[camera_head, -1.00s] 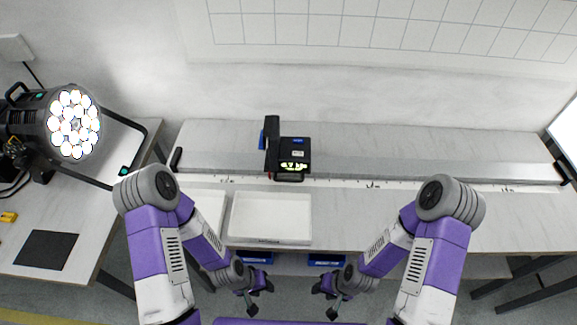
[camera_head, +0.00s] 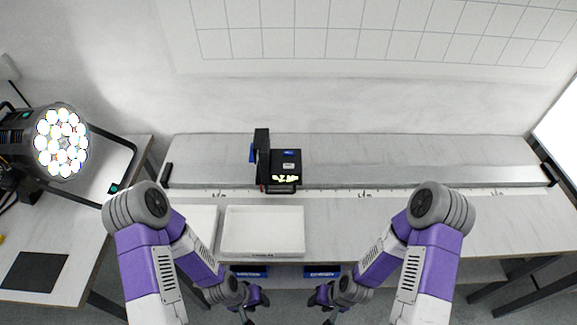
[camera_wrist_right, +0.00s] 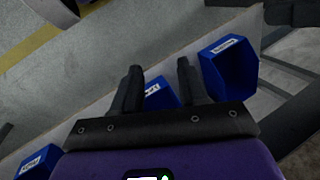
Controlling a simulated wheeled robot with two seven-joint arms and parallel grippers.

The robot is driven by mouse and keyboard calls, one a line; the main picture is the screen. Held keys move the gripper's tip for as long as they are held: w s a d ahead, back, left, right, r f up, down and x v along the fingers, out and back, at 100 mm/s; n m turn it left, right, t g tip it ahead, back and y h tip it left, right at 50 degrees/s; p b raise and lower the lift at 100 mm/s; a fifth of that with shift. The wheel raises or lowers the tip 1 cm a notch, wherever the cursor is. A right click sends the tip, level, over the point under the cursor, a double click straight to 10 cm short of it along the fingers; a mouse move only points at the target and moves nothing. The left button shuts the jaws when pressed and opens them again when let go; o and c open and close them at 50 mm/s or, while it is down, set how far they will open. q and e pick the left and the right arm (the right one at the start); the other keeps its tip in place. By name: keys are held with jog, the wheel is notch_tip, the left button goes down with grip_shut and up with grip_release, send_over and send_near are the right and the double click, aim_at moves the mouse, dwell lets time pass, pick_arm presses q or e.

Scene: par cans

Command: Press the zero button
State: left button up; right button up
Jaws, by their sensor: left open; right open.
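A black device (camera_head: 286,168) with a lit yellow display stands on the long grey bench, against the raised rail at its back. It has an upright black part on its left side. The zero button is too small to make out. My left gripper (camera_head: 246,316) is low at the front of the bench, away from the device, its tips near the picture's lower edge. My right gripper (camera_head: 330,316) is beside it, also low and empty. In the right wrist view its two fingers (camera_wrist_right: 158,82) are apart with nothing between them.
A white tray (camera_head: 263,252) lies on the bench in front of the device, with another white tray (camera_head: 203,226) to its left. Blue bins (camera_head: 322,270) sit below the bench front. A stage light (camera_head: 62,143) is on the left table. The bench's right half is clear.

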grip_shut()
dwell(1.6)
